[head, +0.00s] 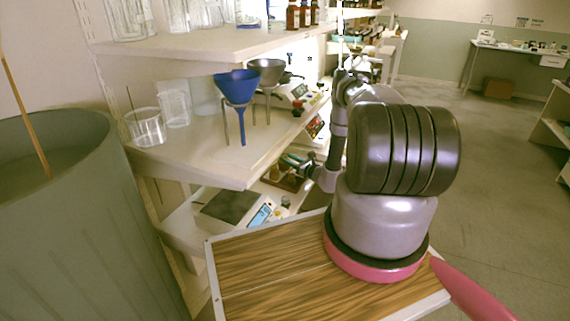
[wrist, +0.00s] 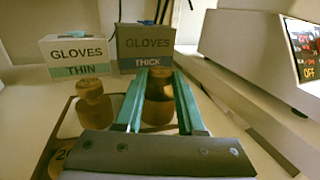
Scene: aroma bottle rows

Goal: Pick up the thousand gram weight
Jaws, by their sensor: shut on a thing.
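In the wrist view my gripper (wrist: 162,76) has its two green fingers shut on a brass weight (wrist: 157,112), one finger on each side of its knob. The weight looks upright; its lower part is partly hidden by my gripper's body, and I read no marking on it. I cannot tell whether it touches the surface below. A second brass weight (wrist: 92,108) stands to the left, apart from the fingers. In the head view my gripper is small and partly hidden among the shelf items.
Boxes of thin gloves (wrist: 76,56) and thick gloves (wrist: 146,42) stand behind the weights. A pale device (wrist: 245,45) is close on the right. In the head view a blue funnel (head: 238,86) stands on the shelf above, and a scale (head: 230,206) on the lower shelf.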

